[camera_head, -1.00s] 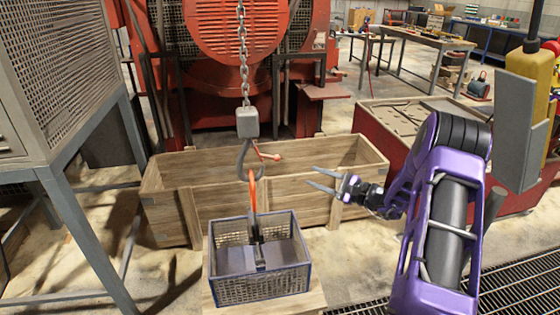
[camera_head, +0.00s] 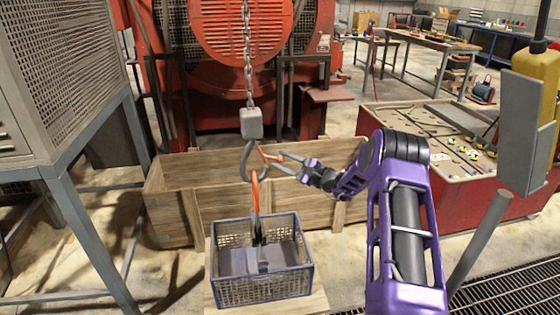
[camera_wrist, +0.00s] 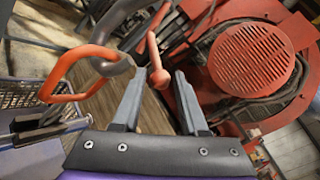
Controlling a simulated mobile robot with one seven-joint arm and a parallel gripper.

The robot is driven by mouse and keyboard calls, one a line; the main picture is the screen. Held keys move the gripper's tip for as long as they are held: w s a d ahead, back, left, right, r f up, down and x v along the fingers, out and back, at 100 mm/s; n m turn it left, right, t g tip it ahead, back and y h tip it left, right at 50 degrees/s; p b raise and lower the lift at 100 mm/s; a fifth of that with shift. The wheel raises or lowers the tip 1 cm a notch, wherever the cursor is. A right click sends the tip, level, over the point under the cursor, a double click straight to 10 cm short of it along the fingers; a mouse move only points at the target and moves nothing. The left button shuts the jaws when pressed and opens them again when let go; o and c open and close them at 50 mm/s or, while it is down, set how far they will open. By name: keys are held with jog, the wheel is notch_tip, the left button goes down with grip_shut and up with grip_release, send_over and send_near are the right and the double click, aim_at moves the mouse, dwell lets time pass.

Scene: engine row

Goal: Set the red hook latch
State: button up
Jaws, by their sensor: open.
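The red latch (camera_head: 270,156) is a short lever with a ball end on the grey hook (camera_head: 247,162), which hangs from a block (camera_head: 251,124) on a chain. It sticks out to the right of the hook. In the wrist view the latch ball (camera_wrist: 160,79) sits between and just beyond my fingertips. My gripper (camera_head: 283,163) is open, with its fingers pointing left at the latch end; it also shows in the wrist view (camera_wrist: 157,85). I cannot tell whether a finger touches the latch. An orange handle loop (camera_head: 255,191) passes through the hook's bowl.
The wire basket (camera_head: 214,273) hangs from or stands under the handle, on a wooden board (camera_head: 270,304). A long wooden crate (camera_head: 187,200) lies behind. A grey frame stands left, red machinery (camera_head: 235,30) behind, a red-sided bench (camera_head: 470,200) right.

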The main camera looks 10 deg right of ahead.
jog(key=shift+w+a, duration=0.45)
jog(key=shift+w, duration=0.15)
grip_shut()
dwell(1.1)
